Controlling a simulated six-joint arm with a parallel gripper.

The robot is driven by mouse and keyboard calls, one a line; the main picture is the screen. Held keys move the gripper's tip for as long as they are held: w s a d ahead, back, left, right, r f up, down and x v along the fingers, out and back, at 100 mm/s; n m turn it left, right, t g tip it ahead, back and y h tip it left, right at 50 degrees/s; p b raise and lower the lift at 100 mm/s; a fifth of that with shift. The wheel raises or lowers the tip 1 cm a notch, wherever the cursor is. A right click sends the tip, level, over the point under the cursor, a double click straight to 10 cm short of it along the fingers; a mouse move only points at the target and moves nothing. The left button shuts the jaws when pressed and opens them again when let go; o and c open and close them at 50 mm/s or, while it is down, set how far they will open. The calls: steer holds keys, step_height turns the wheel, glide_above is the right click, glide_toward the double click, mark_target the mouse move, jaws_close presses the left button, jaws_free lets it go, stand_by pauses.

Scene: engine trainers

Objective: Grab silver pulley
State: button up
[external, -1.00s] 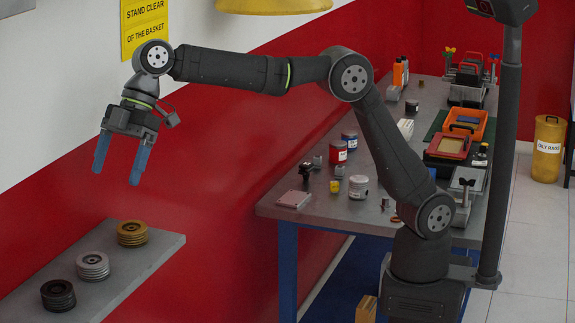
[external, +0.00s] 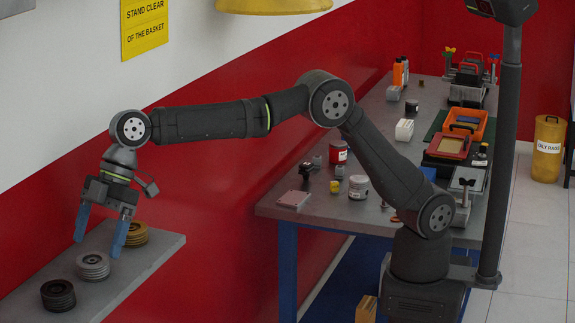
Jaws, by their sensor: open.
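The silver pulley (external: 93,267) lies flat on a grey shelf (external: 152,262) along the wall, in the middle of a row of three. A black pulley (external: 58,295) is in front of it, and a gold pulley (external: 135,234) is behind it. My gripper (external: 98,250) points down with its two blue fingers spread apart and nothing between them. In this view its fingertips are just above the silver pulley, one on either side. The right finger covers part of the gold pulley. I cannot tell the exact height or depth of the fingertips from this one view.
A workbench (external: 345,212) with jars, an orange tray (external: 466,122) and small parts stands to the right, below my arm. A yellow bin (external: 548,150) stands at the far right. The wall runs behind the shelf. The shelf's right end is clear.

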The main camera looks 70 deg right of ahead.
mark_target(91, 260)
steer(key=x, duration=0.3)
steer(key=shift+a+f, duration=0.1)
steer(key=shift+f, duration=0.2)
steer(key=shift+r, duration=0.1)
steer(key=c, duration=1.4)
steer(key=shift+r, duration=0.15)
